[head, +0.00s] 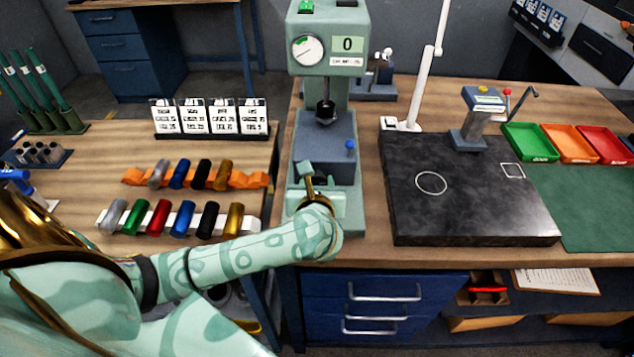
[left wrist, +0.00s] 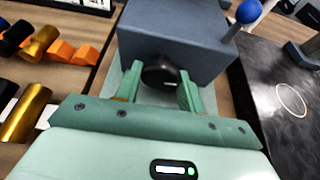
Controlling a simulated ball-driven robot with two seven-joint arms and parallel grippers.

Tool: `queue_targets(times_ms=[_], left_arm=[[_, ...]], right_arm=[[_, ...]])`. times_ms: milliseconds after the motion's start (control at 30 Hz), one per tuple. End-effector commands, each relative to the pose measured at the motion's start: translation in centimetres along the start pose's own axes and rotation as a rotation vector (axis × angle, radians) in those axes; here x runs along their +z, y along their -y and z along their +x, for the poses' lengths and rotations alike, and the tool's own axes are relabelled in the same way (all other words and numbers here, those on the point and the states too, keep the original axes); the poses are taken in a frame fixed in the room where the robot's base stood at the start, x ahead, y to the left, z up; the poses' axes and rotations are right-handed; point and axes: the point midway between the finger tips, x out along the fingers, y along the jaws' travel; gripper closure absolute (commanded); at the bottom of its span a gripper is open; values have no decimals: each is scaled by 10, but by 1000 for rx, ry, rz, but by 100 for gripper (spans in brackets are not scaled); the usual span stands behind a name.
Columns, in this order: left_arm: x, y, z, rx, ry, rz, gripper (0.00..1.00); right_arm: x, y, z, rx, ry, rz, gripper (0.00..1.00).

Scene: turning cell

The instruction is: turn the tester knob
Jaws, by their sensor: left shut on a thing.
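The tester is a pale green column (head: 331,14) with a round dial (head: 307,50) and a display reading 0 (head: 347,44). Its blue-grey block (head: 322,135) stands on the base and also shows in the left wrist view (left wrist: 175,35). The black tester knob (left wrist: 160,68) is on the block's near face, seen in the left wrist view. My left gripper (head: 310,182) is in front of the block, and its two fingers (left wrist: 160,85) are shut on the knob, one at each side. In the head view the gripper hides the knob. My right gripper is not in view.
A blue-balled lever (head: 350,146) stands at the block's right. A black stone plate (head: 470,200) lies further right. Green, orange and red trays (head: 600,143) are far right.

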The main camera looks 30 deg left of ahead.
Motion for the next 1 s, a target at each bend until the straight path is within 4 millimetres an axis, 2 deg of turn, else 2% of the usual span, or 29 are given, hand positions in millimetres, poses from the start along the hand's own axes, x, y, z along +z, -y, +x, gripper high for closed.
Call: queue_targets(times_ms=[100, 200, 333, 567, 600, 667, 1000], left_arm=[[4, 1, -3, 42, -5, 90, 83], [4, 1, -3, 83, -5, 191, 83], [2, 1, -1, 110, -2, 261, 83], [0, 1, 0, 110, 0, 265, 83], [0, 1, 0, 110, 0, 265, 55], [0, 1, 0, 110, 0, 264, 40], [0, 2, -3, 109, -1, 263, 40]], right_arm=[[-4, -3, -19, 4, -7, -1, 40], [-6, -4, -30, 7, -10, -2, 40], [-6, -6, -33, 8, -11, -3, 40], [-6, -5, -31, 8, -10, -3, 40], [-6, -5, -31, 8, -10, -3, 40], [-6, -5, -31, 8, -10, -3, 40], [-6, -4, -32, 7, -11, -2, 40]])
